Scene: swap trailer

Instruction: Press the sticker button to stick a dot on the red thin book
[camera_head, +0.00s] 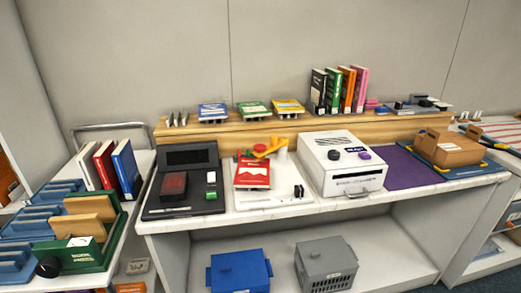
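A thin red book or booklet with a white lower part (252,173) lies on a white base plate (262,201) in the middle of the counter. A device with a yellow-orange arm (268,148) and small red and green parts stands at the back of that plate. The arm reaches over the book's far edge; I cannot tell whether it touches. Which part is the sticker button is too small to tell. No dot is clear on the book. Another red book (105,165) stands upright at the left between a white and a blue one. My gripper is not in view.
A black terminal (185,203) stands left of the plate, a white machine with black and purple knobs (340,147) right of it. Upright books (347,88) and flat books line the wooden shelf. A brown box (445,147) sits at right. Blue and grey bins (240,271) stand below.

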